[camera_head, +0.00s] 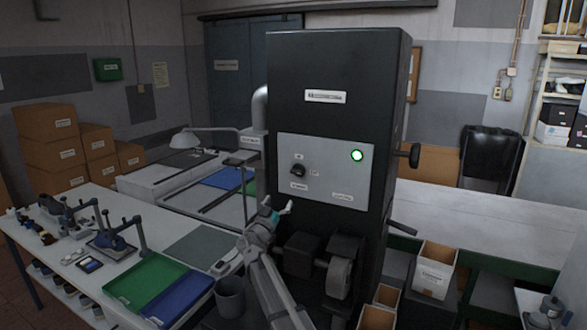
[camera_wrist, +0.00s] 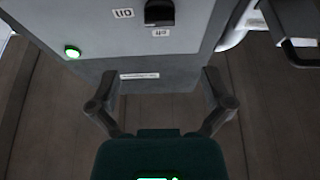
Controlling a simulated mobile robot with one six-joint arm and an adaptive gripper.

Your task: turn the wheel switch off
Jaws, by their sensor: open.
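In the wrist view the knob (camera_wrist: 159,12) is at the top edge, partly cut off, and the lit lamp (camera_wrist: 72,52) is at upper left. My gripper (camera_head: 279,207) is below and left of the knob in the head view, apart from it. In the wrist view my gripper (camera_wrist: 160,85) has its two fingers spread wide with nothing between them.
A worktable at left holds a green tray (camera_head: 145,283) and a blue tray (camera_head: 182,298). Open boxes stand at lower right.

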